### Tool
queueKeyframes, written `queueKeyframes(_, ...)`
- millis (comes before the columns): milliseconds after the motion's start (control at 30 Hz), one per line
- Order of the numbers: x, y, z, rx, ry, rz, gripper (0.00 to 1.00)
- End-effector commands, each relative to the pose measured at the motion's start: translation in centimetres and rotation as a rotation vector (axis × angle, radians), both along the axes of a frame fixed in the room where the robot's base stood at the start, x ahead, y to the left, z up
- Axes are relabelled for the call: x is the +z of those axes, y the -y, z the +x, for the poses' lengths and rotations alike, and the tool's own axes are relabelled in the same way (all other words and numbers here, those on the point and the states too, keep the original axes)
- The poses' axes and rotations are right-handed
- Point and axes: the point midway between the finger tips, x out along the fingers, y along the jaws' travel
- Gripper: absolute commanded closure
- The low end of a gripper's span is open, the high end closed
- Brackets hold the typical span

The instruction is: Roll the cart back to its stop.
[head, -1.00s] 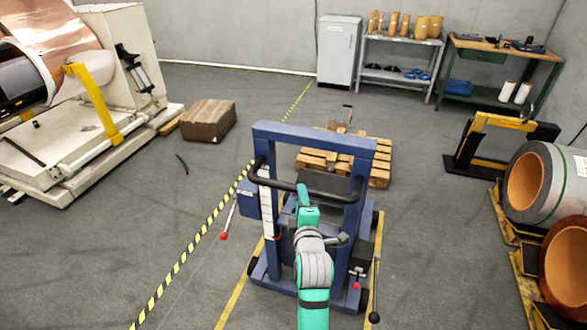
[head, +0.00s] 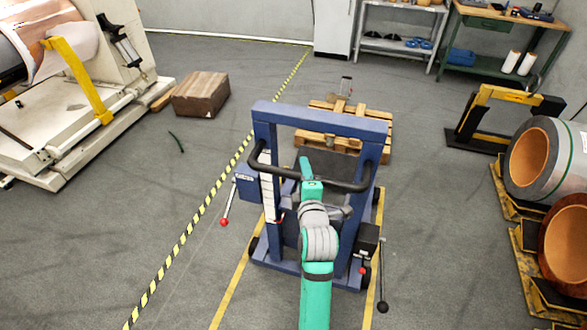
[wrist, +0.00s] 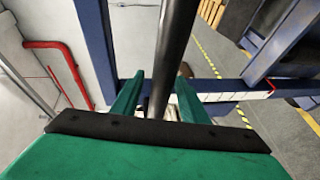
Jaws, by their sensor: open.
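The cart (head: 262,125) is a blue upright frame on small wheels, in the middle of the head view. A curved black handle bar (head: 345,186) runs across its near side. My gripper (head: 304,165) is at the middle of this handle. In the wrist view my gripper (wrist: 160,95) has its two green fingers apart, with the black bar (wrist: 177,35) passing between them. I cannot tell whether either finger touches it. My arm hides part of the cart's lower middle. I cannot pick out the stop.
Yellow floor lines (head: 236,290) run along the cart's sides. A wooden pallet (head: 312,141) stands just beyond it. A lever with a red knob (head: 224,222) sticks out left, and one with a black knob (head: 382,307) right. Copper coils (head: 528,157) lie at right.

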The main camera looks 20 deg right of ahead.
Motion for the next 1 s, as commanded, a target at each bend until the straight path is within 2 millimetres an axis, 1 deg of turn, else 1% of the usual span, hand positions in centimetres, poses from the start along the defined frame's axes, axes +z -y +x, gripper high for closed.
queueKeyframes(33, -0.2, 0.0, 0.8, 0.002, -0.001, 0.0, 0.6)
queueKeyframes(100, -0.3, -0.2, 1.7, 0.007, -0.002, 0.0, 0.6)
queueKeyframes(233, -0.5, -0.8, 2.8, 0.018, -0.001, 0.0, 0.6)
queueKeyframes(367, -0.5, -1.1, 3.3, 0.024, 0.0, 0.0, 0.6)
queueKeyframes(567, -0.5, -1.2, 3.3, 0.025, 0.0, 0.001, 0.6)
queueKeyframes(600, -0.5, -1.1, 3.3, 0.024, 0.0, 0.0, 0.62)
queueKeyframes(667, -0.5, -1.1, 3.3, 0.024, 0.0, 0.0, 0.77)
queueKeyframes(700, -0.5, -1.1, 3.3, 0.023, 0.0, 0.0, 0.86)
queueKeyframes(767, -0.5, -1.0, 3.3, 0.023, 0.0, 0.0, 1.0)
queueKeyframes(900, -0.5, -0.9, 3.3, 0.021, 0.0, 0.0, 1.0)
queueKeyframes(1000, -0.5, -0.4, 3.8, 0.019, 0.0, -0.001, 1.0)
